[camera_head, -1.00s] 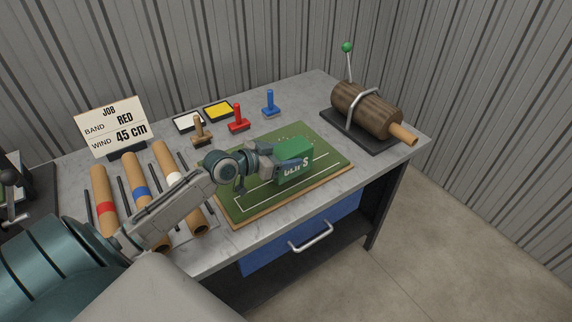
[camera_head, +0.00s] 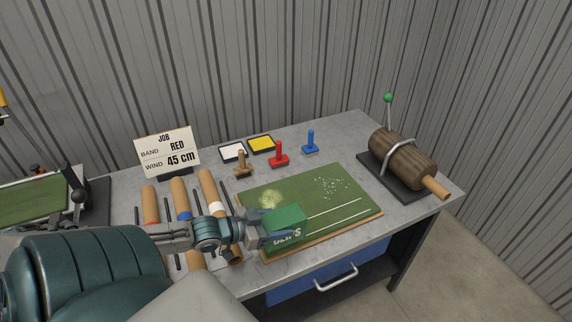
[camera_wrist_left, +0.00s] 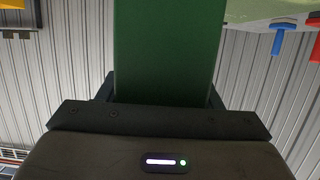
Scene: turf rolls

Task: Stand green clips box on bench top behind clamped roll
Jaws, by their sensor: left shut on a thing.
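The green clips box (camera_head: 287,222) with white lettering is held in my left gripper (camera_head: 268,232), over the near edge of the green turf mat (camera_head: 345,190). The box also fills the middle of the left wrist view (camera_wrist_left: 167,50), between the fingers. The clamped roll (camera_head: 403,158) is a dark brown log-like roll under a metal bar on a black base at the right end of the bench top (camera_head: 215,172). A green-knobbed lever (camera_head: 388,98) stands behind it. My right gripper is not in view.
Cardboard tubes with red, blue (camera_head: 184,200) and white bands lie at left. Brown, red (camera_head: 279,155) and blue (camera_head: 311,143) stamps and two ink pads stand at the back. Small pale bits and a pale patch lie on the mat.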

